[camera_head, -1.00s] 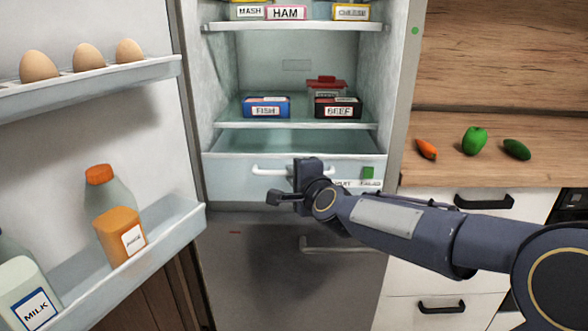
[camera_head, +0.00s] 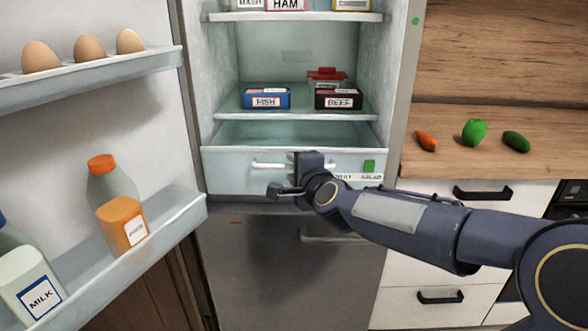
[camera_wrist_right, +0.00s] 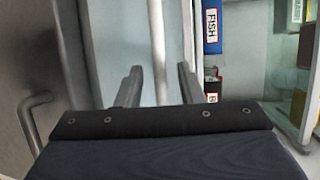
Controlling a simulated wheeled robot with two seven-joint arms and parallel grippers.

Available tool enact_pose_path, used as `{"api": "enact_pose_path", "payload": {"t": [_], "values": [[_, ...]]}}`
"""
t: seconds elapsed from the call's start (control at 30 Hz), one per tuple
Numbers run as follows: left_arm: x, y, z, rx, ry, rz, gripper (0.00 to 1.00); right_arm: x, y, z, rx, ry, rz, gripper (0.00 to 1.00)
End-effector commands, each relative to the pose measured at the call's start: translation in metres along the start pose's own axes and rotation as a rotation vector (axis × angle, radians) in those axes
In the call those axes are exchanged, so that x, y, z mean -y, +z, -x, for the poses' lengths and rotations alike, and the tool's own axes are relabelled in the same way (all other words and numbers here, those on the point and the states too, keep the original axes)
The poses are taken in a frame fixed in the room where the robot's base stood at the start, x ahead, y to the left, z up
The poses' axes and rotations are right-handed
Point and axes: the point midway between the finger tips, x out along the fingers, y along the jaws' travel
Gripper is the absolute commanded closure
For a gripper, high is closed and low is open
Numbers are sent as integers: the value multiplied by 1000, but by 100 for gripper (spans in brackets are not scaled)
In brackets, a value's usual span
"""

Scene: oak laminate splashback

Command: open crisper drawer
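The crisper drawer (camera_head: 225,172) has a pale front low in the open fridge, with a white bar handle (camera_head: 268,165) and small labels at its right. I cannot tell whether it is pulled out at all. My right gripper (camera_head: 292,175) is at the handle's right part and hides some of it. In the right wrist view, my gripper's two fingers (camera_wrist_right: 158,85) stand apart, with the handle bar (camera_wrist_right: 157,45) running between them and a gap visible on each side. My left gripper is not in view.
The open fridge door (camera_head: 120,90) at left carries eggs, a juice bottle (camera_head: 122,220) and a milk bottle (camera_head: 30,285). Fish (camera_head: 267,98) and beef (camera_head: 338,98) boxes lie on the shelf above the drawer. A lower door (camera_head: 260,265) is below. Vegetables lie on the counter (camera_head: 450,165) at right.

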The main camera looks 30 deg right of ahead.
Motion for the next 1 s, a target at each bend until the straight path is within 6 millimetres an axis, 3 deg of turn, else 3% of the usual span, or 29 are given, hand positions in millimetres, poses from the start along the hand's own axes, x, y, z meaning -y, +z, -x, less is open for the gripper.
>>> {"api": "enact_pose_path", "payload": {"t": [0.5,1.0], "values": [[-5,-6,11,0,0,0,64,1,0,72,-1,-1,0,66],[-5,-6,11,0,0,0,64,0,0,77,0,0,0,66]]}}
